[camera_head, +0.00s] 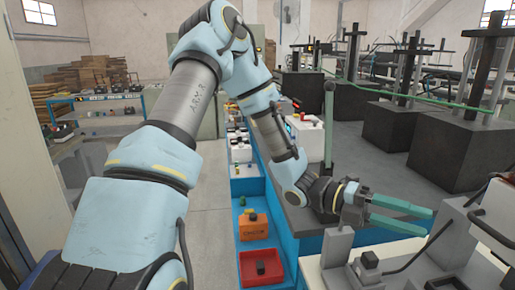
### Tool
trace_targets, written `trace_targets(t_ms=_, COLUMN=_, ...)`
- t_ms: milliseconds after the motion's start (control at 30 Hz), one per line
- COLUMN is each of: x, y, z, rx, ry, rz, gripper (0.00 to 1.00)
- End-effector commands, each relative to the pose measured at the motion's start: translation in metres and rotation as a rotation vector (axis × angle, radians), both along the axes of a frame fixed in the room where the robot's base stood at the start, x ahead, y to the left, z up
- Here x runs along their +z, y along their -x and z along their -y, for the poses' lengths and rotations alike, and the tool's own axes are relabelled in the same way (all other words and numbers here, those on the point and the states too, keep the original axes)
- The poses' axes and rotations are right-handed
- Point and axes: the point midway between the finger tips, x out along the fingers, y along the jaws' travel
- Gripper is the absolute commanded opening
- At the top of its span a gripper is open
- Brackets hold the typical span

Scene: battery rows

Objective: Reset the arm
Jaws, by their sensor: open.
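My arm reaches from the lower left up over the middle and down to the right. My gripper (428,220) has two green fingers that stand apart, with nothing seen between them. It is over the near part of the grey workbench, close to grey clamp-like fixtures (470,250) at the lower right. The gripper points to the right.
Black blocks with posts (385,122) stand on the dark bench top (350,165). Blue shelving beside the bench holds a red bin (262,278) and an orange battery-like box (253,226). Open floor (213,190) lies left of it. Stacked boards (85,80) are far back.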

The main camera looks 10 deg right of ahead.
Motion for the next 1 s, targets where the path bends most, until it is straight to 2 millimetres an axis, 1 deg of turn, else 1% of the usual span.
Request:
trace_targets(t_ms=67, x=-0.012, y=-0.002, z=-0.02, rx=-0.03, ry=0.019, rz=0.172, gripper=0.45)
trace_targets(t_ms=167, x=-0.04, y=-0.012, z=-0.066, rx=-0.123, ry=0.068, rz=0.517, gripper=0.45)
trace_targets(t_ms=200, x=-0.051, y=-0.02, z=-0.089, rx=-0.182, ry=0.095, rz=0.677, gripper=0.45)
trace_targets(t_ms=233, x=-0.06, y=-0.027, z=-0.108, rx=-0.233, ry=0.115, rz=0.797, gripper=0.45)
trace_targets(t_ms=267, x=-0.067, y=-0.036, z=-0.127, rx=-0.288, ry=0.139, rz=0.916, gripper=0.45)
trace_targets(t_ms=300, x=-0.075, y=-0.047, z=-0.153, rx=-0.371, ry=0.17, rz=1.064, gripper=0.45)
trace_targets(t_ms=333, x=-0.08, y=-0.057, z=-0.172, rx=-0.439, ry=0.193, rz=1.168, gripper=0.45)
trace_targets(t_ms=367, x=-0.084, y=-0.067, z=-0.192, rx=-0.511, ry=0.218, rz=1.267, gripper=0.45)
trace_targets(t_ms=400, x=-0.087, y=-0.08, z=-0.218, rx=-0.614, ry=0.252, rz=1.392, gripper=0.45)
trace_targets(t_ms=467, x=-0.087, y=-0.1, z=-0.256, rx=-0.785, ry=0.305, rz=1.557, gripper=0.45)
trace_targets(t_ms=500, x=-0.085, y=-0.113, z=-0.28, rx=-0.904, ry=0.342, rz=1.652, gripper=0.45)
trace_targets(t_ms=600, x=-0.075, y=-0.14, z=-0.333, rx=-1.204, ry=0.429, rz=1.821, gripper=0.45)
trace_targets(t_ms=700, x=-0.062, y=-0.157, z=-0.369, rx=-1.452, ry=0.503, rz=1.904, gripper=0.45)
trace_targets(t_ms=800, x=-0.053, y=-0.167, z=-0.39, rx=-1.616, ry=0.554, rz=1.933, gripper=0.45)
trace_targets(t_ms=900, x=-0.049, y=-0.17, z=-0.399, rx=-1.693, ry=0.582, rz=1.938, gripper=0.45)
trace_targets(t_ms=1000, x=-0.048, y=-0.171, z=-0.401, rx=-1.708, ry=0.588, rz=1.938, gripper=0.45)
